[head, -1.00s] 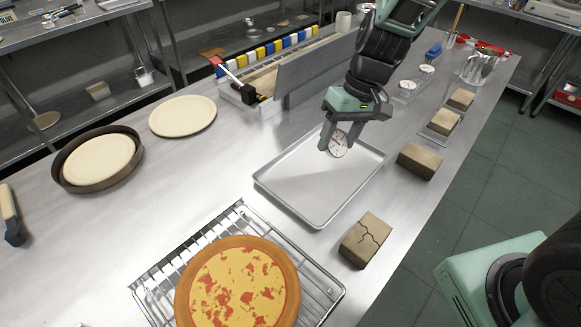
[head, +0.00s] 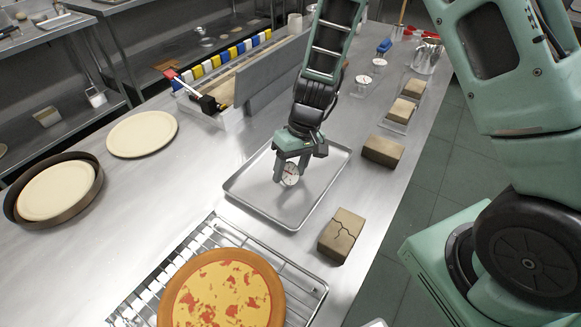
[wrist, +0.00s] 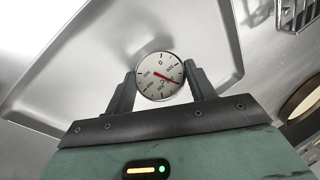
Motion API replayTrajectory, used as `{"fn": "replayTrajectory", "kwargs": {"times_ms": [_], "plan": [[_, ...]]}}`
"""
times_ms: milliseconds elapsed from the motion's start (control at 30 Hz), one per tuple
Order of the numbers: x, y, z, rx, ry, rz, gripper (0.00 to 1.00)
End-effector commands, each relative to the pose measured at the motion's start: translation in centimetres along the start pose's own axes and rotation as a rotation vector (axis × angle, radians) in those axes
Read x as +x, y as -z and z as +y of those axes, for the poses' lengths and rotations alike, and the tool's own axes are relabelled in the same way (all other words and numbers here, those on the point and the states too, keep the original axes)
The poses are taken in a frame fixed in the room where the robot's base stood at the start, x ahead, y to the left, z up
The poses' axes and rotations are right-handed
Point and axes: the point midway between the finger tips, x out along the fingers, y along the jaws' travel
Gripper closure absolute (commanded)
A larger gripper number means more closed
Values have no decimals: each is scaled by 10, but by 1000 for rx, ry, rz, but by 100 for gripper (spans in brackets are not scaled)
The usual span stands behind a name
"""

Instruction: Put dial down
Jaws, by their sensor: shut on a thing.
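The dial (head: 290,174) is a small round white-faced gauge with a red needle. In the head view my gripper (head: 289,172) holds it upright above the grey metal tray (head: 232,184). In the wrist view the dial (wrist: 160,76) sits between the two dark fingers of my gripper (wrist: 161,82), which are shut on it. The tray (wrist: 60,40) shows behind it, with a soft shadow on its floor. I cannot tell whether the dial's lower edge touches the tray.
A pizza (head: 225,292) lies on a wire rack (head: 310,290) at the front.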

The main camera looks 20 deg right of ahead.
Motion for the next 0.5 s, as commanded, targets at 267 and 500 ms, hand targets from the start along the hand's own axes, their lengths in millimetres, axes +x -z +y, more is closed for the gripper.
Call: {"fn": "replayTrajectory", "kwargs": {"times_ms": [267, 500], "plan": [[4, 0, 1, 0, 0, 0, 72], [2, 0, 1, 0, 0, 0, 24]]}}
